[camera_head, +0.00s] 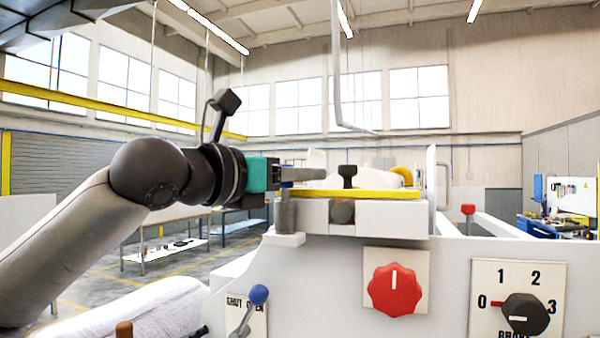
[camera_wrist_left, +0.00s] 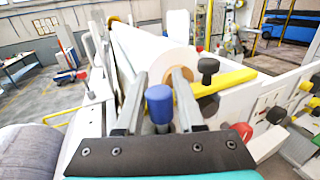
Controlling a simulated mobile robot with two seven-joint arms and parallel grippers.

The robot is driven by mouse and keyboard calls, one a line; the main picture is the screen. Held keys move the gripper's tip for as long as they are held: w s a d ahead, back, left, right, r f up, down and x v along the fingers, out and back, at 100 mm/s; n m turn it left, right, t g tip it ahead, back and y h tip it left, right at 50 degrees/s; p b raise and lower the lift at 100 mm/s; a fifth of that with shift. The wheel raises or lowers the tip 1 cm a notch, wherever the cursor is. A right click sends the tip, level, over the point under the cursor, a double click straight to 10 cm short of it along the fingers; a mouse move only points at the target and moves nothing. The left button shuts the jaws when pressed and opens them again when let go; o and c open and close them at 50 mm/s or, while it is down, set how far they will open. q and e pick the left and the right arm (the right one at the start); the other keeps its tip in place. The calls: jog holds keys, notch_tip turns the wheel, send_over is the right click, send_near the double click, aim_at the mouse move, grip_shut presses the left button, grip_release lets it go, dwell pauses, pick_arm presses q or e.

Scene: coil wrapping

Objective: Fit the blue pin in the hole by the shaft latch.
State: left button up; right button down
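My left gripper (camera_wrist_left: 160,78) has its fingers on either side of the blue pin (camera_wrist_left: 159,104). The pin's blue head stands upright, centred between the fingers in the wrist view, and its lower end is hidden by my gripper's palm. In the head view my left gripper (camera_head: 305,175) is over a grey upright cylinder (camera_head: 285,215) on a white ledge beside the yellow shaft latch bar (camera_head: 375,194). I cannot see the hole's mouth or how deep the pin sits. My right gripper is not in view.
A black knob (camera_head: 347,172) stands at the yellow bar. The white machine front carries a red knob (camera_head: 393,289), a black dial (camera_head: 524,313) and a blue-balled lever (camera_head: 258,295). A white-wrapped roll (camera_head: 150,308) lies at the lower left. Open air surrounds my left forearm.

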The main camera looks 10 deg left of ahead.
pick_arm(q)
jog(key=o, duration=0.3)
jog(key=shift+o, duration=0.2)
jog(key=shift+s, duration=0.1)
jog(key=b+v, duration=0.3)
jog(key=v, duration=1.2)
